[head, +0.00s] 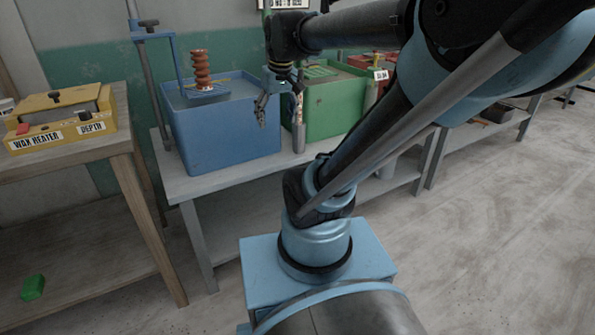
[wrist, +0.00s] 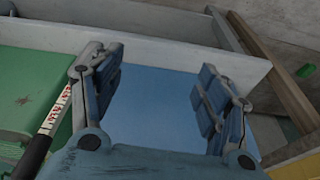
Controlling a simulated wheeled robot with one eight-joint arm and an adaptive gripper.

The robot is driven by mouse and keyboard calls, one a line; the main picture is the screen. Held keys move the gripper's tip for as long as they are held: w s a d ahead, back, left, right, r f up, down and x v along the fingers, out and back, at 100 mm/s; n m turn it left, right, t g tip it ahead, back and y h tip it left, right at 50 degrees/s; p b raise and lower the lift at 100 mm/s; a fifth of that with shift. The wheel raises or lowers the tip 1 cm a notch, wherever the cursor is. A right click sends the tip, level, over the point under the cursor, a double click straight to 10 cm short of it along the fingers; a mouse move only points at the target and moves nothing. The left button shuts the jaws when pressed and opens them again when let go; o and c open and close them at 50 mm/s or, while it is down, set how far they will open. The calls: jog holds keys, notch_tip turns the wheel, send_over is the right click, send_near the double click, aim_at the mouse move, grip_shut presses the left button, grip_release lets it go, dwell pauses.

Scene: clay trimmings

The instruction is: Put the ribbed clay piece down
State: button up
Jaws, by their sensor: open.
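The ribbed clay piece (head: 202,70), reddish brown with stacked rings, stands upright on a small blue slatted platform (head: 206,90). A blue bracket (head: 163,37) on a post holds the platform at the blue tank (head: 222,137). My gripper (head: 280,120) is open and empty, right of the clay piece and apart from it, at the tank's right side. In the wrist view my gripper (wrist: 160,90) has its fingers spread with only a blue surface (wrist: 155,100) between them. The clay piece does not show in the wrist view.
A green tank (head: 335,105) stands right of the blue one on a grey bench (head: 180,186). A yellow wax heater (head: 60,125) sits on a wooden table at the left. A green block (head: 32,287) lies at lower left. The floor at right is clear.

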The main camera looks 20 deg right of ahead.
jog(key=s+d+f+m, duration=0.2)
jog(key=s+d+f, duration=0.2)
jog(key=s+f, duration=0.7)
notch_tip(320, 180, down, 3)
jog(key=shift+r+g+h, duration=0.2)
jog(key=shift+g+h, duration=0.1)
jog(key=shift+h, duration=0.1)
jog(key=shift+w+f, duration=0.2)
jog(key=shift+w, duration=0.25)
jog(key=shift+c, duration=0.3)
